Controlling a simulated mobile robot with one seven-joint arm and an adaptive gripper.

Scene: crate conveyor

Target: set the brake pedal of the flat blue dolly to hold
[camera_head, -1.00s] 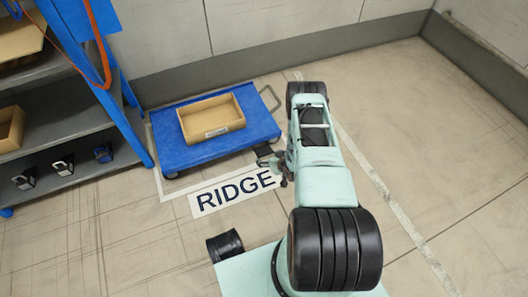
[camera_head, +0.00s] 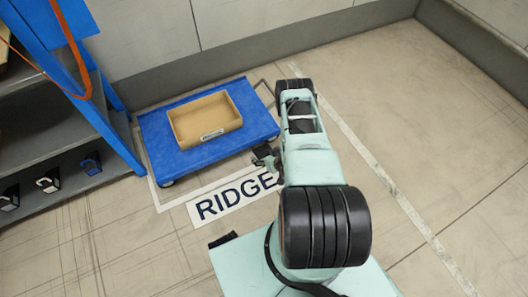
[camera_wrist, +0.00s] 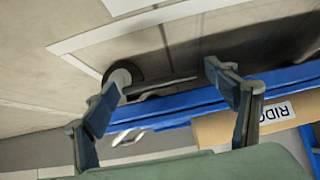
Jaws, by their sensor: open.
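The flat blue dolly (camera_head: 163,157) stands on the floor in the head view, with a cardboard crate (camera_head: 180,142) on top. My gripper (camera_head: 264,155) is at the dolly's front right corner, low beside its edge. In the wrist view my gripper (camera_wrist: 162,79) is open, with its two fingers apart and nothing held. Between and beyond the fingers are a caster wheel (camera_wrist: 122,76) and a grey bar (camera_wrist: 165,84), which looks like the brake pedal, beside the dolly's blue edge (camera_wrist: 180,104). I cannot tell the pedal's setting or whether a finger touches it.
A blue and grey shelf (camera_head: 50,150) stands close on the left. A wall (camera_head: 160,85) runs behind. The floor to the right (camera_head: 440,150) is clear.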

